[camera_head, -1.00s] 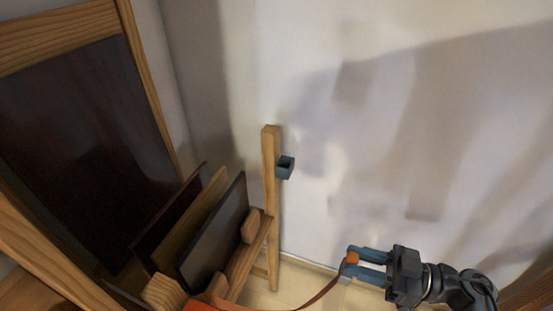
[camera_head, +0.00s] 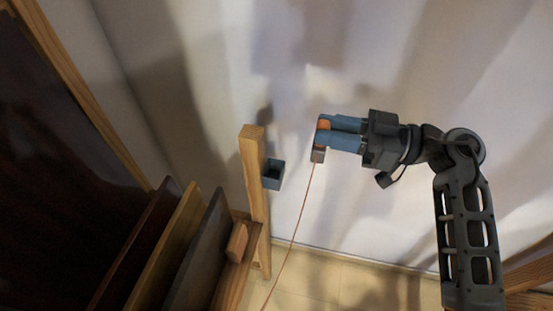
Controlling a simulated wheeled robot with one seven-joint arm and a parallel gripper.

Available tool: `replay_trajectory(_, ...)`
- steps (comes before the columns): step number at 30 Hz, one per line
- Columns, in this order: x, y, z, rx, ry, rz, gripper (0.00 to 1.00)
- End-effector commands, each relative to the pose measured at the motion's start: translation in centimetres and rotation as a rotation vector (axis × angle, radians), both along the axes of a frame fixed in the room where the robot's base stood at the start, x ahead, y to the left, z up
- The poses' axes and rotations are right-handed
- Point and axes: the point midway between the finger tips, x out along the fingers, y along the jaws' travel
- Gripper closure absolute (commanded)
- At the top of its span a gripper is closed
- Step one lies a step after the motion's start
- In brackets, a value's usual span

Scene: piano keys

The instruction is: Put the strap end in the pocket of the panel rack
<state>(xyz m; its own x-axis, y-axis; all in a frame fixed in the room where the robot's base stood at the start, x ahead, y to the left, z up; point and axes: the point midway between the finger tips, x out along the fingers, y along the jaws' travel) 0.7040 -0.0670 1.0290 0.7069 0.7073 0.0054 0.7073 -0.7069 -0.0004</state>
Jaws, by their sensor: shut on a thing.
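The strap (camera_head: 298,222) shows as a thin reddish-brown line running from below up to my gripper. Its end has an orange piece between my fingers and a grey metal tip (camera_head: 317,155) hanging just below them. My gripper (camera_head: 326,133) has blue fingers pointing left and is shut on the strap end. The pocket (camera_head: 273,175) is a small blue-grey open-topped box on the right side of the rack's wooden post (camera_head: 255,170). My gripper is above and to the right of the pocket in the picture, apart from it.
The panel rack holds several upright panels, including a dark one (camera_head: 197,255), at the lower left. A wooden block (camera_head: 237,242) sits beside them. A large dark wood-framed panel (camera_head: 50,150) fills the left. A pale wall stands behind; light floor (camera_head: 330,280) shows below.

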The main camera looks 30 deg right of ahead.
Motion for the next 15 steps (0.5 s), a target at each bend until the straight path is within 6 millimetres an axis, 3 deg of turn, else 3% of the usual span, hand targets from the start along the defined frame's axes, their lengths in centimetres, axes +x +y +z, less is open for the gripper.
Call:
replay_trajectory(9,4.2,5.1,-4.0,0.002,0.001,0.002,1.0)
replay_trajectory(15,5.5,6.6,-5.2,0.0,0.0,-0.001,1.0)
